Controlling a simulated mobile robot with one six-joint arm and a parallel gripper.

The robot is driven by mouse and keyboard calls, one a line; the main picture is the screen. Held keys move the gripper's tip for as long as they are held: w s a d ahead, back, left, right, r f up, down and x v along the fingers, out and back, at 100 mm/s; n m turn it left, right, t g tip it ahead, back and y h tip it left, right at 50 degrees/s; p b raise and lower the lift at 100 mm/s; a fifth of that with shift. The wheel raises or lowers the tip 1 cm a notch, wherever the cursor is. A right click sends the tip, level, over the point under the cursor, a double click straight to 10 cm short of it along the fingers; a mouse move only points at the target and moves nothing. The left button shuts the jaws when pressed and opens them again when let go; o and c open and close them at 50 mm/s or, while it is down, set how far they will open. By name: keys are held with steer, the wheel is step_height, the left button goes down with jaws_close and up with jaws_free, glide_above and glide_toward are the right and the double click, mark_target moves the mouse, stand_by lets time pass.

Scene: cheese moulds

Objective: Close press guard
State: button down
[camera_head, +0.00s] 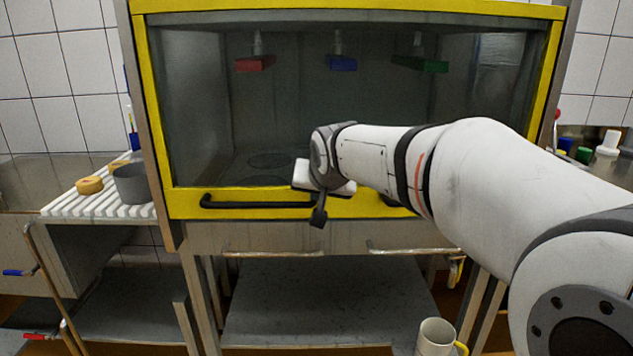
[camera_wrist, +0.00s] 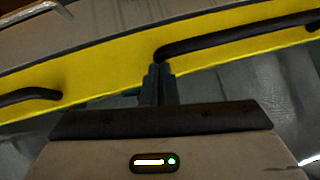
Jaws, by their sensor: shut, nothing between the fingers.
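The press guard (camera_head: 245,211) is a clear pane in a yellow frame. It hangs down across the front of the press, with its lower bar just above the grey front edge. I cannot tell whether it is fully seated. A black handle (camera_head: 255,203) runs along the lower bar; part of the bar is hidden behind my arm. My gripper (camera_wrist: 158,72) is shut and empty. In the wrist view its fingertips are at the yellow bar, beside one end of a black handle (camera_wrist: 235,35); I cannot tell whether they touch.
Red (camera_head: 255,64), blue (camera_head: 342,63) and green (camera_head: 420,64) press heads hang behind the pane. A ribbed white rack (camera_head: 100,202) at left holds a grey pot (camera_head: 131,184) and a yellow cheese (camera_head: 89,185). A mug (camera_head: 436,338) stands low at front right. Drawer handles (camera_head: 272,254) project below.

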step_height(320, 180, down, 7)
steer(key=b, duration=0.3)
steer(key=shift+s+f, duration=0.1)
steer(key=shift+f, duration=0.1)
steer(key=s+d+r+p, duration=0.3)
steer(key=s+r+p, duration=0.3)
steer(key=r, duration=0.6)
steer(key=s+d+g+h+p, duration=0.1)
steer(key=s+d+g+p, duration=0.2)
steer(key=s+p, duration=0.6)
steer(key=s+d+n+g+p, duration=0.1)
steer(key=s+d+g+p, duration=0.2)
steer(key=s+d+p, duration=0.4)
steer(key=s+p, duration=0.3)
steer(key=s, duration=0.3)
steer(key=shift+d+f+h, duration=0.25)
steer(key=shift+f+h, duration=0.1)
steer(key=shift+h, duration=0.05)
